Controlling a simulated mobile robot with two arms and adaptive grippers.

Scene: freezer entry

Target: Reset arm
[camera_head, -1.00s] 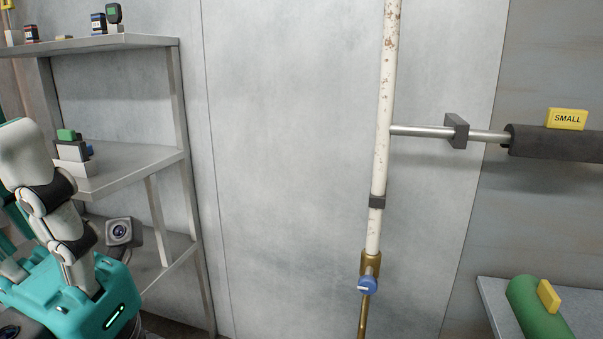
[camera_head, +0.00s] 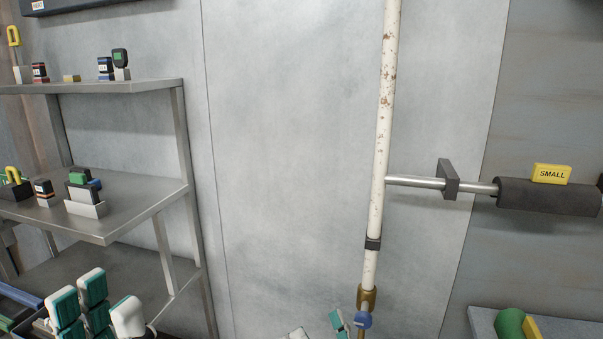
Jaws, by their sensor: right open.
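My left gripper (camera_head: 100,304) is at the lower left, in front of the lower shelf. Its white fingers with teal pads point up, and its palm is below the picture's edge. I cannot tell how far its fingers are apart or whether anything is between them. My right gripper (camera_head: 321,330) just shows at the bottom middle, left of the pipe's blue knob. Its white and teal fingertips are apart, so it is open. I see nothing held in it; most of it is cut off.
A metal shelf unit (camera_head: 140,195) with small boxes and devices stands left. A rusty white pipe (camera_head: 381,150) with a blue knob (camera_head: 363,320) runs vertically. A bar with a dark roll (camera_head: 540,199) and yellow SMALL tag (camera_head: 552,173) sticks out right. A green cylinder (camera_head: 509,323) lies lower right.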

